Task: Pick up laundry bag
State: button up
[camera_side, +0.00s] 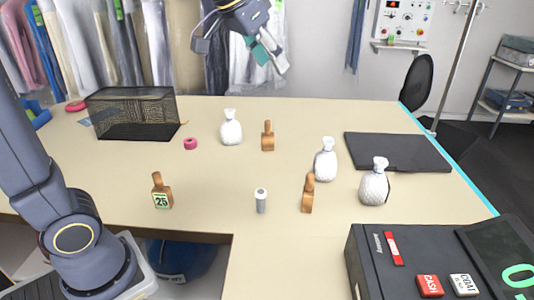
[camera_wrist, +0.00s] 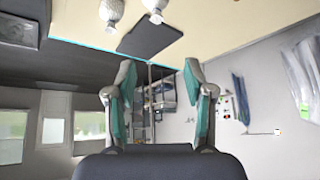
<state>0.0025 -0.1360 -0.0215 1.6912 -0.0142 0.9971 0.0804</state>
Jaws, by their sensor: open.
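Three small white tied bags stand upright on the beige table. One bag (camera_side: 231,130) is left of centre, one bag (camera_side: 325,162) is right of centre, and one textured bag (camera_side: 374,185) is further right and nearer. Which one is the laundry bag I cannot tell for sure. Two of the white bags show at the top of the wrist view, one (camera_wrist: 111,12) left of the other (camera_wrist: 155,8). My gripper (camera_side: 270,52) is high above the table's back edge, apart from every bag. In the wrist view its teal-padded fingers (camera_wrist: 158,72) are spread with nothing between them.
A black wire basket (camera_side: 130,112) stands at the back left. A dark mat (camera_side: 397,152) lies at the right. A black console (camera_side: 420,262) fills the front right corner.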

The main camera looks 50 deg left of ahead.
jog(key=w+f, duration=0.2)
jog(key=w, duration=0.4)
jog(key=g, duration=0.1)
send_near(327, 141)
jog(key=shift+g, duration=0.7)
jog(key=x, duration=0.2)
jog(key=w+x, duration=0.1)
jog(key=x, duration=0.2)
jog(key=shift+r, duration=0.1)
jog(key=shift+x, duration=3.2)
jog(key=shift+d, duration=0.15)
jog(key=shift+c, duration=0.3)
grip_shut()
jog(key=shift+r, duration=0.1)
